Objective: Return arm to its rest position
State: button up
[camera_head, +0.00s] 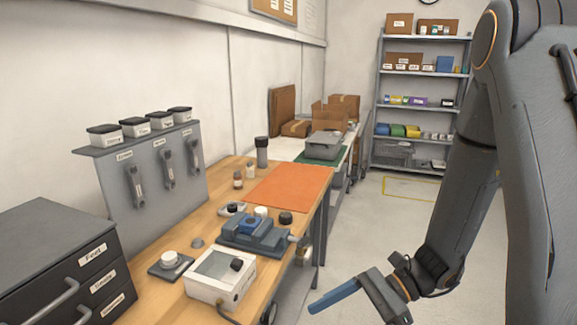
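My arm comes down the right side of the view, bent at the elbow. My gripper (336,296) is at its lower end, low in the view and pointing left. It is out over the floor, to the right of the wooden workbench (224,178) and apart from it. A long blue piece juts left from the grey gripper body. I cannot tell whether it is a finger or something held. The gap between the fingers does not show.
A blue-grey vise-like fixture (262,237) and a white box (221,276) stand near the bench's right edge, left of my gripper. An orange mat (290,186) lies behind them. A metal shelf (421,100) stands at the back. The floor (375,225) between is clear.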

jog(key=s+d+n+h, duration=0.5)
jog(key=d+n+h, duration=0.1)
jog(key=n+h, duration=0.25)
jog(key=w+d+r+n+t+h, duration=0.3)
jog(key=w+d+r+n+h, duration=0.1)
jog(key=n, duration=0.4)
jog(key=shift+w+d+r+t, duration=0.4)
